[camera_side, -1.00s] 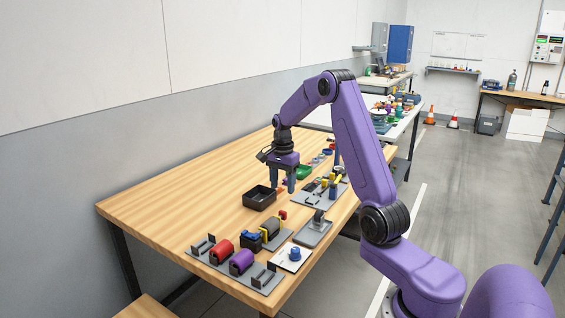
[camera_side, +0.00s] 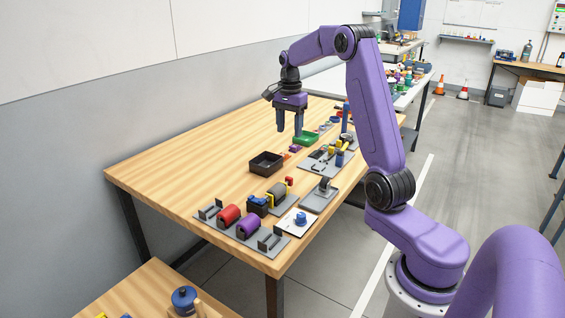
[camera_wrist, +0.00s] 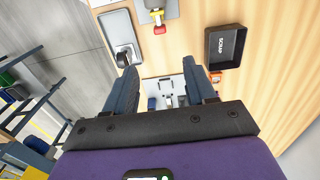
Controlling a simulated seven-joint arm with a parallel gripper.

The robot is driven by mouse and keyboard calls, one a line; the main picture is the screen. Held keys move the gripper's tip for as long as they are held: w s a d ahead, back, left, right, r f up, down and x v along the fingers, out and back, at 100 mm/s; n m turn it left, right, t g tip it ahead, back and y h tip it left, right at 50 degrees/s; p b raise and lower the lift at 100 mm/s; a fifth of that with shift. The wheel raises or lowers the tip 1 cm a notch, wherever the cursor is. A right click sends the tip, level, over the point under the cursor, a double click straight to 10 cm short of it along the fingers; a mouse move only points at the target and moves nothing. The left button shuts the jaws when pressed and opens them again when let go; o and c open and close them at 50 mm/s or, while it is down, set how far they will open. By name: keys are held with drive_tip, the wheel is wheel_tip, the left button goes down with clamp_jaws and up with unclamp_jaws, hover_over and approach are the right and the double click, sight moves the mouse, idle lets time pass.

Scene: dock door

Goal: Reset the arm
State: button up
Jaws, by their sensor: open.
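My gripper (camera_side: 289,128) hangs from my purple arm above the wooden table (camera_side: 190,150) in the side view. Its two dark blue fingers point down, apart and empty, clear of the table top. In the wrist view my gripper (camera_wrist: 160,80) shows spread fingers with nothing between them. The black tray (camera_side: 266,166) stands on the table below and left of the fingers. The same tray, lettered "SCRAP", shows at the upper right of the wrist view (camera_wrist: 224,32).
A grey plate with red and purple cylinders (camera_side: 240,220) lies at the table's near end. A green tray (camera_side: 306,138) and a grey board with small parts (camera_side: 325,160) sit along the right edge. The table's left half is bare.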

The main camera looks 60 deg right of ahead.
drive_tip(key=s+a+n, duration=0.4)
drive_tip(key=a+n, duration=0.3)
drive_tip(key=a, duration=0.5)
drive_tip(key=s+a+n, duration=0.4)
drive_tip(key=a+n, duration=0.4)
drive_tip(key=a, duration=0.5)
drive_tip(key=s+a+f+n, duration=0.1)
drive_tip(key=s+a+n, duration=0.1)
drive_tip(key=s+n, duration=0.5)
drive_tip(key=s+a+f+n, duration=0.1)
drive_tip(key=s+a+n, duration=0.2)
drive_tip(key=s+n, duration=0.5)
drive_tip(key=s, duration=0.8)
drive_tip(key=shift+s+f+n, duration=0.25)
drive_tip(key=shift+s+n, duration=0.05)
drive_tip(key=shift+s, duration=0.05)
